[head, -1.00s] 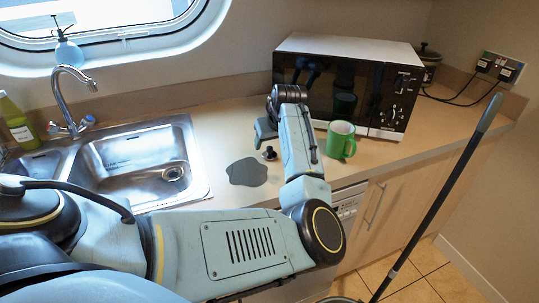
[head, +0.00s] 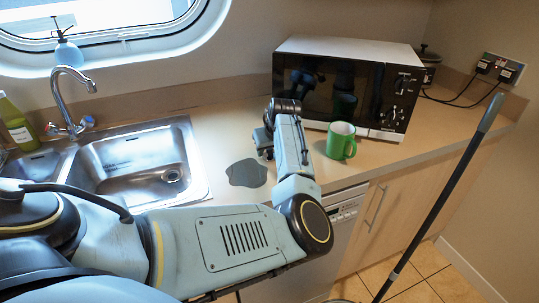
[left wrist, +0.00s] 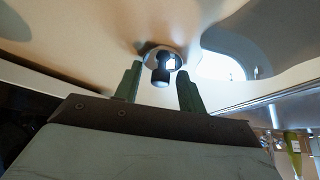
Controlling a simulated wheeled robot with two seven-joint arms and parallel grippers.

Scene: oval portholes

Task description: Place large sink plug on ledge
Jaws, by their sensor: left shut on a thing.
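My left gripper (head: 262,143) is low over the counter, beside the grey puddle-like patch and in front of the microwave. In the left wrist view, the sink plug (left wrist: 162,66), dark with a pale shiny rim and a stubby stem, sits between the two fingers of my left gripper (left wrist: 160,85), which is shut on it. In the head view, the plug is hidden by the gripper and forearm. The white porthole ledge (head: 125,50) is at the upper left, with a blue spray bottle (head: 66,48) on it. My right gripper is out of view.
A steel sink (head: 130,165) with a tall tap (head: 62,97) is left of the grey patch (head: 247,172). A green mug (head: 341,141) stands close to my left wrist, before the microwave (head: 345,85). A green bottle (head: 17,123) is far left. A long handle (head: 440,200) leans at right.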

